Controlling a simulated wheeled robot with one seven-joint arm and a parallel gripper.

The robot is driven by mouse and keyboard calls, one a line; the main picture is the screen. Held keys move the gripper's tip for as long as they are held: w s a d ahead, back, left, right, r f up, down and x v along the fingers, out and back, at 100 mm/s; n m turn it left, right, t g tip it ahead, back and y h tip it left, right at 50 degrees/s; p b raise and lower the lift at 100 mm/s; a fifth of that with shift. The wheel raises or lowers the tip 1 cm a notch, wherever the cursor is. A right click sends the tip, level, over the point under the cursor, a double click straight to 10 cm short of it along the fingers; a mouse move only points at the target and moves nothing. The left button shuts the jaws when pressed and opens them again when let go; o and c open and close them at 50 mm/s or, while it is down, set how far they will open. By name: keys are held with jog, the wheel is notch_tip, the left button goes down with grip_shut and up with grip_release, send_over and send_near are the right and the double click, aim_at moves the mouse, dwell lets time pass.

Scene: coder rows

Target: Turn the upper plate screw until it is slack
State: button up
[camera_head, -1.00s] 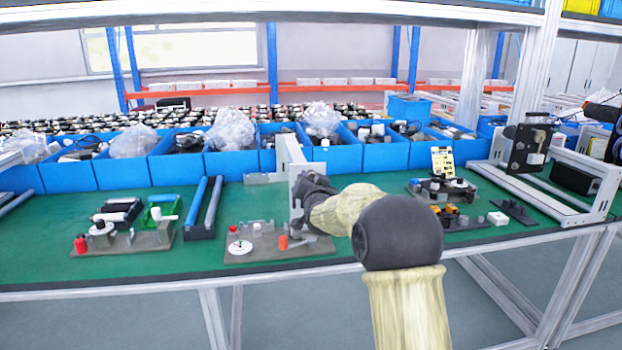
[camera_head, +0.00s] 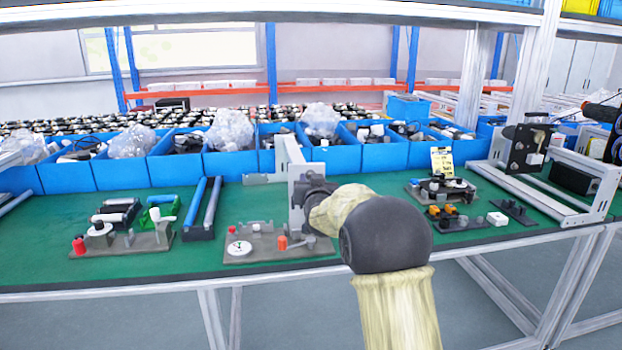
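A light grey upright plate (camera_head: 297,190) stands on the green bench at the middle, joined to a bracket behind it. My gripper (camera_head: 302,192) is at the right face of this plate, at the end of my dark and cream arm. Its fingers are small and dark against the plate, and I cannot tell whether they are open or shut. The upper plate screw is not visible; my gripper and wrist cover that part of the plate. Whether the gripper touches a screw cannot be seen.
Blue bins (camera_head: 232,164) line the back. Another fixture (camera_head: 442,188) stands at right. Green bench surface (camera_head: 350,170) is clear beside the plate.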

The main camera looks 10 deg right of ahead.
jog(key=s+b, duration=0.3)
jog(key=s, duration=0.2)
jog(key=shift+a, duration=0.15)
dwell(0.3)
jog(key=s+f+n+g+y, duration=0.1)
jog(key=s+f+g, duration=0.6)
jog(key=s+f, duration=0.75)
jog(key=s+f+g, duration=0.4)
jog(key=s+f, duration=0.2)
jog(key=s, duration=0.6)
jog(key=s+f+g, duration=0.4)
jog(key=s+f, duration=0.1)
jog(key=s, duration=0.6)
notch_tip(320, 180, up, 26)
jog(key=p, duration=2.6)
jog(key=shift+s+d+r+n, duration=0.2)
jog(key=shift+s+n, duration=0.1)
jog(key=shift+s, duration=0.1)
